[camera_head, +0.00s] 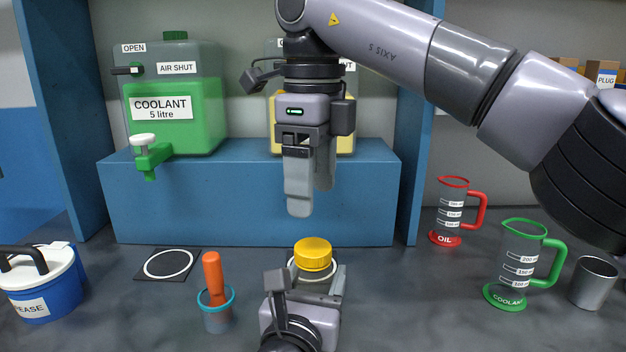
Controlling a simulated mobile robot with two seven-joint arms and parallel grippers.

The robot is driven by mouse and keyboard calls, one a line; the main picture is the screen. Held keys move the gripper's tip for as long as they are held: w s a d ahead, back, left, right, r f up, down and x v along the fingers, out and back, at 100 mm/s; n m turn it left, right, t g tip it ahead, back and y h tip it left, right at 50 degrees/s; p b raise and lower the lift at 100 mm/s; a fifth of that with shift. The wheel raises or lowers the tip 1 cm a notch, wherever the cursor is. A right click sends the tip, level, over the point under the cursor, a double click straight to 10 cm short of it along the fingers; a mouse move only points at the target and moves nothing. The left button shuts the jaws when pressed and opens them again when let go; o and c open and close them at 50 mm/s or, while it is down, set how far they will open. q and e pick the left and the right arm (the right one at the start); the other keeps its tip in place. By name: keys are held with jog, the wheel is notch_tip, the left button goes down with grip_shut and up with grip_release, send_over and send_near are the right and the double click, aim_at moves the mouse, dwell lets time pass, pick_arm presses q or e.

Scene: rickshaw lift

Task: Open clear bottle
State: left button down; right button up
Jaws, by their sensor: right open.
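The clear bottle (316,283) stands upright at the front middle of the bench, with a yellow ribbed cap (312,252) on top. My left gripper (306,283) comes in from the bottom edge with a finger on each side of the bottle's body and appears closed on it; the contact is partly hidden. My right gripper (311,198) points down above and just behind the cap in the picture. Its fingers are apart, with nothing between them and clear of the cap.
A green coolant tank (190,105) with a tap stands on a blue shelf (220,205); another tank is partly hidden. A red oil jug (453,215), green coolant jug (515,265) and metal cup (593,284) are right. An orange-handled tool in a cup (218,315), ringed mat (168,264) and grease tub (45,290) are left.

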aim_at(313, 247)
jog(key=m, duration=0.7)
jog(key=shift+m, duration=0.4)
jog(key=m, duration=0.7)
jog(key=shift+m, duration=0.4)
jog(key=m, duration=0.7)
jog(key=shift+m, duration=0.3)
jog(key=m, duration=0.4)
jog(key=shift+m, duration=0.3)
jog(key=m, duration=0.3)
jog(key=shift+m, duration=0.3)
jog(key=shift+f, duration=4.05)
